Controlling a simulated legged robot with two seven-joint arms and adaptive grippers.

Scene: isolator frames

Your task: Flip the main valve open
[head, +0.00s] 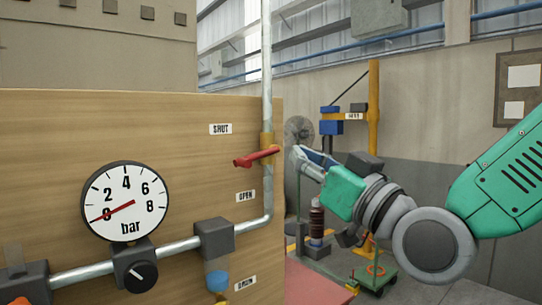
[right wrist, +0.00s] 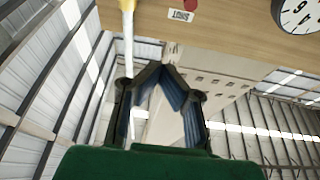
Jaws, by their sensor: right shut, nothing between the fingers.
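The main valve has a red lever (head: 255,158) on a brass-coloured body (head: 266,139) on the upright pipe. The lever lies nearly level, its left end slightly lower, between the SHUT label (head: 220,129) and the OPEN label (head: 245,196). My right gripper (head: 298,153) is just right of the lever, apart from it in the picture; the depth gap is unclear. In the right wrist view the gripper (right wrist: 160,68) has its fingertips together, with nothing between them. A small red piece, probably the lever end (right wrist: 190,4), shows at the top there. My left gripper is not in view.
A round gauge (head: 125,201) reads near 0 bar. Below it are a black knob (head: 141,275), a grey block (head: 213,238) with a blue part below, and a DRAIN label (head: 245,283). The pipe (head: 267,75) runs upright by the wooden panel's right edge.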

